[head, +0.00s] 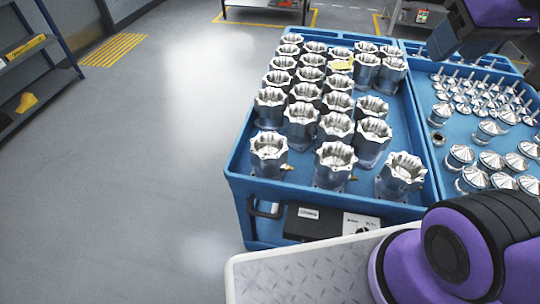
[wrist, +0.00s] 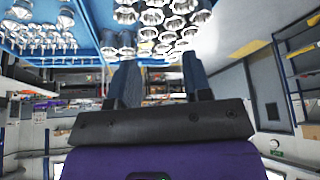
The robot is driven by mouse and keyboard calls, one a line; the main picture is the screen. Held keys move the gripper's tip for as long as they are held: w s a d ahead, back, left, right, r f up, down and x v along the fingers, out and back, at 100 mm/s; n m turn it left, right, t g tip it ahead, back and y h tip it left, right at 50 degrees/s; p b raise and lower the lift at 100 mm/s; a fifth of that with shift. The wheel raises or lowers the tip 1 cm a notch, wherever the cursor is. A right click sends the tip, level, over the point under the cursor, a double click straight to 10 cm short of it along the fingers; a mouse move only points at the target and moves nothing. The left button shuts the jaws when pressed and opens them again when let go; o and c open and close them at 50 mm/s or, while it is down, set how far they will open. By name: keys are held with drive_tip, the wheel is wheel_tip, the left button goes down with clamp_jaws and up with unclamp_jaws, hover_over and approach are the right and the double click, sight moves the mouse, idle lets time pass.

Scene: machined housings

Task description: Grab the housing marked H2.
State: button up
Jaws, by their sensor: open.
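Several silver machined housings (head: 333,163) with scalloped open tops stand upright in rows in the left bay of a blue tray cart (head: 236,180) in the head view. I cannot read an H2 mark on any of them, so I cannot tell which one it is. A yellow tag (head: 341,65) lies on a housing toward the back. My gripper (wrist: 160,78) is open and empty in the wrist view, with its two dark fingers apart. The housings show beyond it at the top of that view (wrist: 175,20). In the head view, part of it shows at the top right, apart from the housings.
The cart's right bay holds several shiny cone-topped parts (head: 460,156) and stemmed parts (head: 475,95). A dark box (head: 310,222) sits under the cart's front edge. A blue-framed shelf (head: 35,60) stands at the left. The grey floor (head: 130,170) between is clear.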

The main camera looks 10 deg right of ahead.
drive_tip(key=shift+o, duration=0.5)
drive_tip(key=g, duration=0.5)
hover_over(285, 142)
drive_tip(key=f, duration=3.2)
drive_tip(key=shift+s, duration=0.25)
drive_tip(key=shift+w+a+f, duration=0.1)
drive_tip(key=shift+w+f, duration=0.05)
drive_tip(key=shift+f, duration=5.35)
